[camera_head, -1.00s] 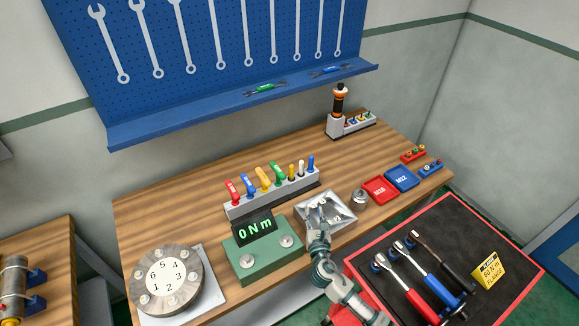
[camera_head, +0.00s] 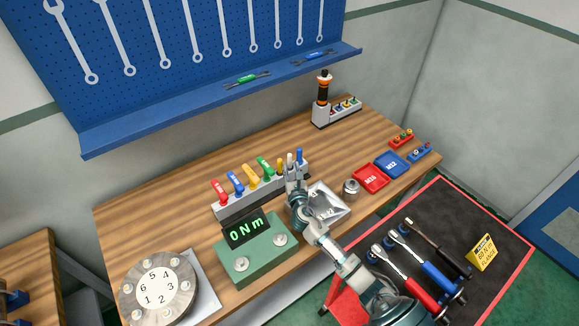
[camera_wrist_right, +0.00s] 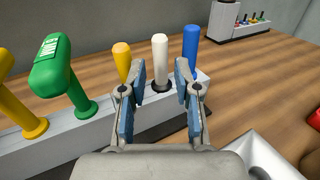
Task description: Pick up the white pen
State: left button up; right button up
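The white pen (camera_wrist_right: 159,61) stands upright in a black-rimmed hole of the grey holder (camera_head: 234,209), between a small yellow pen (camera_wrist_right: 122,60) and a blue pen (camera_wrist_right: 191,49). In the head view the white pen (camera_head: 290,160) shows just above my right gripper (camera_head: 292,178). In the right wrist view my right gripper (camera_wrist_right: 160,85) is open, its two fingers apart. The white pen shows in the gap between the fingertips, and I cannot tell if it is fully between them. My left gripper is not in view.
Colored handles, including a green one (camera_wrist_right: 64,75), stand left in the holder. A metal tray (camera_head: 330,207) lies beside my right arm. A green torque display box (camera_head: 250,262) stands in front of the holder. A metal cup (camera_head: 350,189) and red tray (camera_head: 370,179) are to the right.

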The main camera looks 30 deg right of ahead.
aim_at(290, 160)
jog(key=shift+w+d, duration=0.3)
jog(key=shift+w, duration=0.25)
jog(key=x, duration=0.3)
jog(key=shift+w+r, duration=0.1)
jog(key=shift+w, duration=0.25)
jog(key=shift+w+d+b, duration=0.15)
jog(key=shift+w+b, duration=0.15)
jog(key=shift+w, duration=0.05)
jog(key=shift+s, duration=0.1)
jog(key=c, duration=0.6)
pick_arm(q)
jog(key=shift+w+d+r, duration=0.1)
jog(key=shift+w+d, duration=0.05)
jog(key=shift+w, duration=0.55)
pick_arm(e)
grip_shut()
